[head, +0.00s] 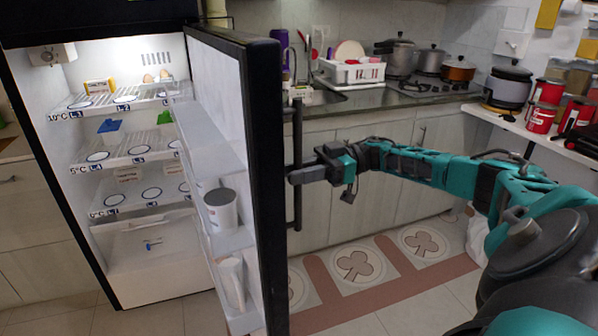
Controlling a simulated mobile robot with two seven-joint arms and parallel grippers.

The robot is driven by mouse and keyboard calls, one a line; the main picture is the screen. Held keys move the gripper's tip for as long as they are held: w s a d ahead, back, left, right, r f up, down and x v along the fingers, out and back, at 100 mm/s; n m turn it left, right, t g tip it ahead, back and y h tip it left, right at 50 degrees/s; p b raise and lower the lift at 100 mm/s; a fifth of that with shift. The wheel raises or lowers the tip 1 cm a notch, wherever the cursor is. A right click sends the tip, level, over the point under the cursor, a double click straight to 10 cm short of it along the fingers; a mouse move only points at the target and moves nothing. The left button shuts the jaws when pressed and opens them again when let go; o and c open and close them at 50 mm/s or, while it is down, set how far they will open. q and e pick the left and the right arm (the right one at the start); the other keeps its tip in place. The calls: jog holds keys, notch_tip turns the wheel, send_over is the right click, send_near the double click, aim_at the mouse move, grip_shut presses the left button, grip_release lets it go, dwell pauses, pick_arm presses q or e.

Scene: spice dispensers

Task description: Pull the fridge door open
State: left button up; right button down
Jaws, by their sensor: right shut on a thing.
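The fridge door (267,180) stands well open in the head view, swung out toward me, with its black edge facing me and its shelved inner side to the left. A long black vertical handle (298,125) runs along the door's outer side. My right gripper (294,178) is shut on the handle at about its mid-height. The fingertips are partly merged with the dark handle. The fridge interior (135,180) is lit and shows shelves. My left gripper does not show.
Door shelves hold a white cup (221,208) and another white container (232,280). Fridge shelves hold a few small items. Behind the door is a counter (350,105) with a dish rack (350,70) and pots (400,58). A patterned mat (385,262) lies on the floor; the floor in front looks clear.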

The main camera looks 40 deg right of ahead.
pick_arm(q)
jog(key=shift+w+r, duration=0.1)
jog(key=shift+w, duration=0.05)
pick_arm(e)
jog(key=shift+d, duration=0.1)
jog(key=c, duration=1.1)
grip_release()
pick_arm(q)
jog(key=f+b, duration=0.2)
jog(key=b, duration=0.1)
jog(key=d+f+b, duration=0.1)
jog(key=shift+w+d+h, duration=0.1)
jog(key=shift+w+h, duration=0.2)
pick_arm(e)
jog(key=v, duration=1.3)
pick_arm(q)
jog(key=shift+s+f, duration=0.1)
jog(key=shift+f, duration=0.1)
